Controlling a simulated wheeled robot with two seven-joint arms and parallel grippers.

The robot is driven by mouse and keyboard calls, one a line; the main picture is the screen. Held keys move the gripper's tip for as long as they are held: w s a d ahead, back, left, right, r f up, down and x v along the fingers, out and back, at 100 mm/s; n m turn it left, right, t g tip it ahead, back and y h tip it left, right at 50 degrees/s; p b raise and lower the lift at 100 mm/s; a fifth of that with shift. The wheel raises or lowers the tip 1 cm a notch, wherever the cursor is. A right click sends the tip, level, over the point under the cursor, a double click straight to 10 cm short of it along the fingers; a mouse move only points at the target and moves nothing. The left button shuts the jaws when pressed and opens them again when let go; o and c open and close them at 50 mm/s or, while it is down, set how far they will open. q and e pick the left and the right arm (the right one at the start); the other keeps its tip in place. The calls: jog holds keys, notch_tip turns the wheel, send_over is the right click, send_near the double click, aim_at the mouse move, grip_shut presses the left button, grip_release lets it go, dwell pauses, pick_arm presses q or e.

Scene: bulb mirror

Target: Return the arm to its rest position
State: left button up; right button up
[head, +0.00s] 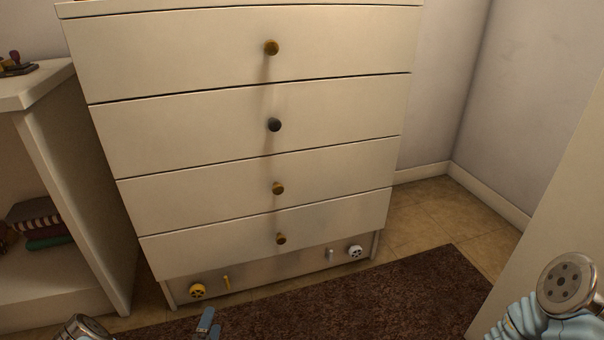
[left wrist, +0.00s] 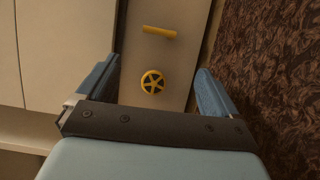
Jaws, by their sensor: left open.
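My left gripper (head: 208,324) shows only in part at the bottom edge of the head view, in front of the dresser (head: 245,95) and over the rug. In the left wrist view its two blue fingers (left wrist: 158,68) are spread apart with nothing between them touching either one. Beyond the gap, the yellow wheel-shaped knob (left wrist: 152,81) and a yellow bar (left wrist: 160,30) show on the dresser's bottom panel. A link of my right arm (head: 560,300) shows at the lower right of the head view; its gripper is out of view.
All drawers look shut. The bottom panel also bears a white wheel knob (head: 355,252) and a small pale bar (head: 330,254). A brown rug (head: 400,300) lies in front. A shelf unit (head: 70,190) with stacked books (head: 38,222) stands left; a pale panel (head: 560,210) stands right.

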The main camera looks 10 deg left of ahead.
pick_arm(q)
jog(key=w+d+m+g+h, duration=0.1)
jog(key=d+m, duration=0.1)
jog(key=d, duration=0.1)
jog(key=w+d+m+g+h, duration=0.1)
jog(key=d+m+g+h, duration=0.1)
jog(key=d, duration=0.2)
jog(key=w+d+f+m+g+h, duration=0.1)
jog(key=d+m, duration=0.1)
jog(key=d, duration=0.1)
jog(key=shift+d, duration=0.35)
jog(key=d+m+g+h, duration=0.1)
jog(key=d, duration=0.1)
jog(key=s+d+m+g, duration=0.1)
jog(key=d+m+g, duration=0.1)
jog(key=d, duration=0.1)
jog(key=shift+s+f+h, duration=0.15)
jog(key=shift+h, duration=0.25)
jog(key=s+d+r+m+g, duration=0.4)
jog(key=s+d+m+g, duration=0.7)
jog(key=s, duration=0.5)
notch_tip(320, 180, up, 15)
jog(key=d+n+t+h+p, duration=0.1)
jog(key=p, duration=1.4)
jog(key=shift+s+n, duration=0.25)
jog(key=shift+n, duration=0.15)
